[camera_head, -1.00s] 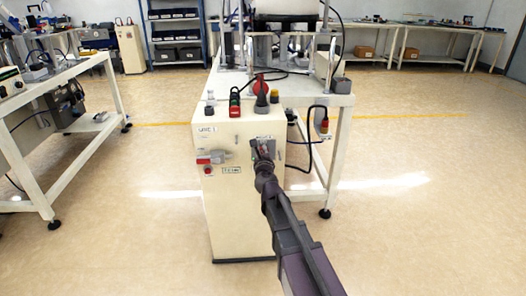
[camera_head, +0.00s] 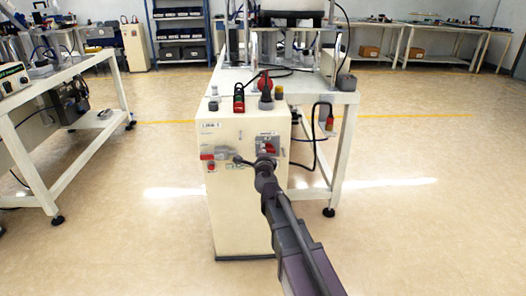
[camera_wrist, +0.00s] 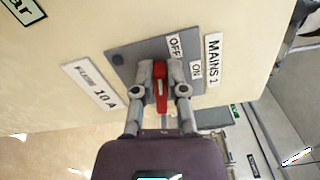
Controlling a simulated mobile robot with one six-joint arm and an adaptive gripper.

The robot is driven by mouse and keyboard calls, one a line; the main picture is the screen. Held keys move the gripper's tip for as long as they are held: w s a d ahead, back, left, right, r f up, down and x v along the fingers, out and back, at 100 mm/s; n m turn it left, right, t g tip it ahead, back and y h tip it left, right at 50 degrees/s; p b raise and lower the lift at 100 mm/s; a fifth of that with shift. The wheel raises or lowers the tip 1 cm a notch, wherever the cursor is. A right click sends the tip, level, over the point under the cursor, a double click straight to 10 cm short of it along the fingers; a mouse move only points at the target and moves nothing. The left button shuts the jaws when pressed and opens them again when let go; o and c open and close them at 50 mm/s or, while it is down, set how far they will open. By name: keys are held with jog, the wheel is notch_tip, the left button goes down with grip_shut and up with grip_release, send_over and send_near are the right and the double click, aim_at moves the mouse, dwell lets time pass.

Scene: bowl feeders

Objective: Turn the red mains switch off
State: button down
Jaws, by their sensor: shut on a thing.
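The red mains switch (camera_wrist: 161,88) is on a grey plate (camera_wrist: 125,60) lettered OFF and ON beside a MAINS 1 label (camera_wrist: 213,60). In the wrist view my gripper (camera_wrist: 159,72) has its two fingers closed on either side of the red handle. The handle's long axis runs up and down in that picture; the fingers partly cover it and its base, so I cannot tell which mark it points to. In the head view my gripper (camera_head: 262,163) is at the upper right of the cream cabinet front, with a bit of the red switch (camera_head: 269,148) showing.
The cream cabinet (camera_head: 240,215) also carries a second red-handled device (camera_head: 208,157) left of my gripper. Buttons, a red knob (camera_head: 265,84) and a black lever stand above. A white-framed table (camera_head: 345,98) stands behind. The floor to the right is clear.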

jog(key=shift+w+f+n, duration=0.15)
jog(key=shift+f+n, duration=0.1)
jog(key=shift+n, duration=1.05)
jog(key=c, duration=0.7)
grip_release()
jog(key=s, duration=1.2)
jog(key=shift+a, duration=0.1)
